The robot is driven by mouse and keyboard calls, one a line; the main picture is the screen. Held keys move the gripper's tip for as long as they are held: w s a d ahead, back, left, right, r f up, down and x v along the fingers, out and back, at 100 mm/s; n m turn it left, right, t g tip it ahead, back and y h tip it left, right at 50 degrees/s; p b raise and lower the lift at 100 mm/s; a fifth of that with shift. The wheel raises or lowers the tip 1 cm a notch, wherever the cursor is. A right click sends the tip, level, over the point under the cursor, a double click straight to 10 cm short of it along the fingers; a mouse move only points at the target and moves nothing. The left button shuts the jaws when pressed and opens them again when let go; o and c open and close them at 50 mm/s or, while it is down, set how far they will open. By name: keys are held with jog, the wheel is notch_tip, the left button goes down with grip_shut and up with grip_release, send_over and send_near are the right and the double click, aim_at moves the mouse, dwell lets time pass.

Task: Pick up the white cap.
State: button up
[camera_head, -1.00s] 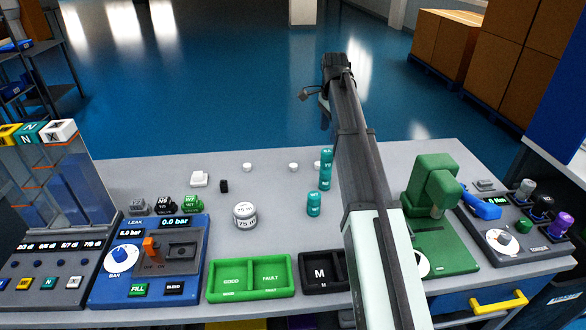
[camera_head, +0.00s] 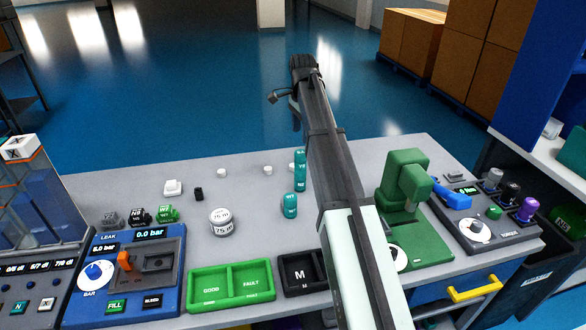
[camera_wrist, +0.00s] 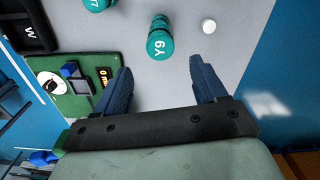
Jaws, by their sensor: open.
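Small white round caps stand on the grey bench: one (camera_head: 222,172) at the left and one (camera_head: 268,170) nearer my arm. In the wrist view a white cap (camera_wrist: 208,26) lies beyond the right finger, beside a teal cylinder marked Y9 (camera_wrist: 160,40). My gripper (camera_wrist: 160,82) is open and empty, with its two dark fingers spread. The Y9 cylinder shows ahead of the gap between them, and the cap is apart from both fingers. In the head view my arm hides part of the bench, and the fingers cannot be made out.
Teal cylinders (camera_head: 290,205) stand beside my arm. A white round weight (camera_head: 221,222), a green tray (camera_head: 230,286) and a blue leak tester (camera_head: 125,275) are to the left. A green press (camera_head: 405,180) stands right of my arm.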

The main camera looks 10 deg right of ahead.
jog(key=shift+c, duration=0.8)
send_near(268, 168)
jog(key=f, duration=0.3)
jog(key=shift+s+f, duration=0.2)
jog(key=shift+s, duration=0.2)
jog(key=shift+w+f, duration=0.2)
jog(key=shift+f, duration=1.15)
jog(key=shift+w+f, duration=0.2)
jog(key=shift+f, duration=1.1)
jog(key=shift+c, duration=0.2)
jog(key=c, duration=1.1)
